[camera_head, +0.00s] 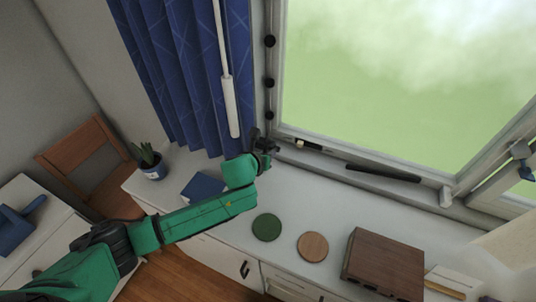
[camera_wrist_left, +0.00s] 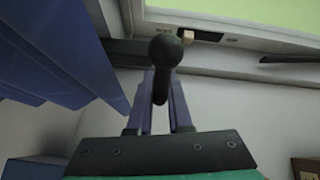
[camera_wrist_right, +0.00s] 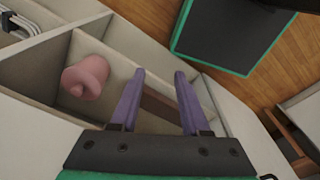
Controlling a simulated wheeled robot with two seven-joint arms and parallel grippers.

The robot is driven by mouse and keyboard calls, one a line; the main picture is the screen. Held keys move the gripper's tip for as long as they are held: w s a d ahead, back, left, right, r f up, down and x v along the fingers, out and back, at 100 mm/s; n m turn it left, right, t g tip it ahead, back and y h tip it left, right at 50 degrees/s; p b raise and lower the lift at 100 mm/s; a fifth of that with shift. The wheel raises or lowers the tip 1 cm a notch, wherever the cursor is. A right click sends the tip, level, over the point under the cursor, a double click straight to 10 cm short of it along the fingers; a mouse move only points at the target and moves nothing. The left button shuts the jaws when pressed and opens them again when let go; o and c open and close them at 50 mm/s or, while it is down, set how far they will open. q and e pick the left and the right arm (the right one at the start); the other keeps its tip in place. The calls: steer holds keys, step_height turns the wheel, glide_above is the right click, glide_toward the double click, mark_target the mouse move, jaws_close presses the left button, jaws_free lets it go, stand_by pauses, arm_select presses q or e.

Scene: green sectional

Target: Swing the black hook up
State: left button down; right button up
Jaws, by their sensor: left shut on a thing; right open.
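The black hook (camera_wrist_left: 166,50) shows in the left wrist view as a dark knob with a round end and a short stem. My left gripper (camera_wrist_left: 160,88) is shut on its stem, with the round end standing out beyond the fingertips. In the head view my left gripper (camera_head: 262,148) is at the lower left corner of the window, beside the blue curtain; the hook is small and mostly hidden by it there. My right gripper (camera_wrist_right: 157,80) is open and empty above an open compartment in the right wrist view.
Several black knobs (camera_head: 270,82) line the window frame. A white rod (camera_head: 231,105) hangs before the curtain (camera_head: 180,60). The counter holds a plant (camera_head: 152,165), a green disc (camera_head: 267,227), a wooden disc (camera_head: 313,246) and a brown box (camera_head: 385,262). A pink object (camera_wrist_right: 86,77) lies in a compartment.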

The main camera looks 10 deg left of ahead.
arm_select(q)
steer(key=shift+r, duration=0.1)
steer(key=c, duration=0.9)
jaws_free()
steer(key=shift+a, duration=0.1)
steer(key=shift+o, duration=0.2)
steer(key=shift+s+a+r, duration=0.1)
steer(key=shift+s+r, duration=0.15)
steer(key=shift+s, duration=0.2)
steer(key=b+v, duration=0.2)
steer(key=v, duration=1.1)
steer(key=shift+s, duration=0.25)
